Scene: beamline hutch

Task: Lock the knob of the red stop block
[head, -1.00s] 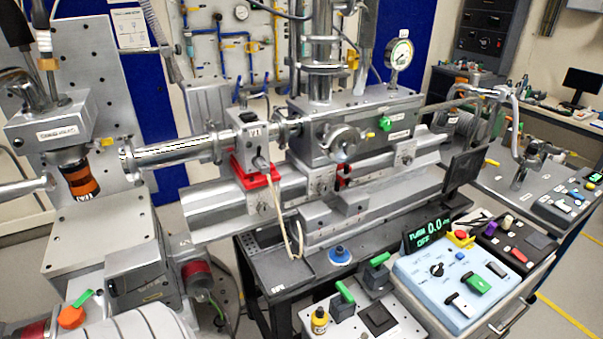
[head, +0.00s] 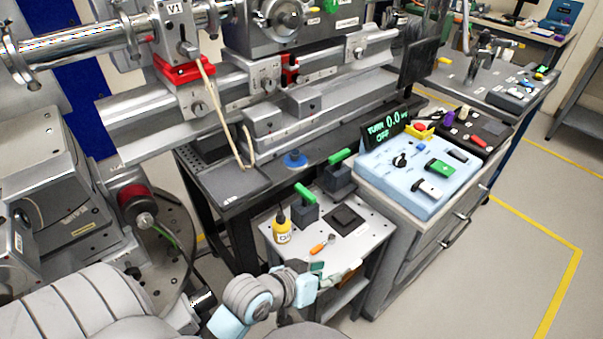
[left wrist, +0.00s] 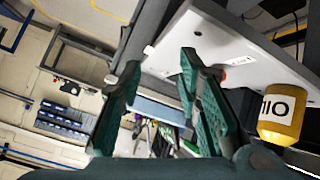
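A small red block (head: 290,72), which looks like the stop block, sits on the grey rail (head: 140,118) between grey carriers. It is partly hidden, and its knob is too small to make out clearly. A larger red base (head: 185,70) sits under the V1 unit to its left. My left gripper (head: 312,276) is low at the front edge of the small white-topped cart, well below the rail. In the left wrist view, the green fingers of this gripper (left wrist: 160,72) stand apart with nothing held between them. My right gripper is not in view.
A blue control box (head: 415,180) stands to the right. A blue knob (head: 295,158) lies on the dark bench. Floor at right is clear.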

